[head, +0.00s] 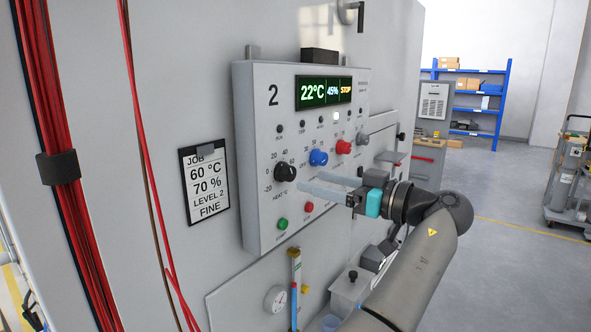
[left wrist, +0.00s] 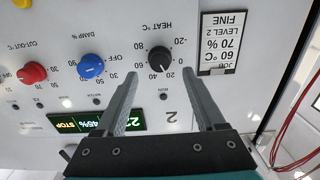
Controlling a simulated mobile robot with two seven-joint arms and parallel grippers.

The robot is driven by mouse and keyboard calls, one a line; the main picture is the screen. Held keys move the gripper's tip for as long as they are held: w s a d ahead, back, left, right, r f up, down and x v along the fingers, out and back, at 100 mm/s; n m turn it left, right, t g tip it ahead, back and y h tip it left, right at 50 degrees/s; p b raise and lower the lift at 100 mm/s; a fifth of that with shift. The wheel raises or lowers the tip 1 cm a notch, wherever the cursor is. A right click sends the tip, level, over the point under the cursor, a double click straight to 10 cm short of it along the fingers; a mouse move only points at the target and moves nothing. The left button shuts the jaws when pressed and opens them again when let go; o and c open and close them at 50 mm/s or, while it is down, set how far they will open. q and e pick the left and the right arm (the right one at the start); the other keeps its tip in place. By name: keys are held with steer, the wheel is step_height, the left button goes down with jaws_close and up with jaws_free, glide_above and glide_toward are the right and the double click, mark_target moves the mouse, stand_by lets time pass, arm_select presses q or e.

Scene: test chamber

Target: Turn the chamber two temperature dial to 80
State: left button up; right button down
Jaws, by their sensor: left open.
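The black HEAT °C dial (head: 285,172) is at the left of the chamber two control panel (head: 262,100). In the left wrist view this dial (left wrist: 160,58) appears upside down, with its pale mark near 20. The panel display (head: 323,92) reads 22°C, 45% and STOP. My left gripper (head: 310,181) is open and empty, its fingers pointing at the panel. In the left wrist view the fingertips (left wrist: 161,76) spread to either side of the black dial, which lies beyond them; I see no contact. My right gripper is not in view.
A blue dial (head: 318,157) and a red dial (head: 343,147) sit right of the black one. Green (head: 282,224) and red buttons (head: 309,207) are below. A job card (head: 205,185) reads 60 °C, 70 %, LEVEL 2, FINE. Red cables (head: 62,190) run down the left.

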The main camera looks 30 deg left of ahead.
mark_target(292, 175)
arm_select(q)
steer(key=a, duration=0.2)
steer(key=a+p, duration=0.1)
steer(key=a, duration=0.3)
steer(key=shift+w, duration=0.25)
steer(key=shift+c, duration=0.2)
jaws_close()
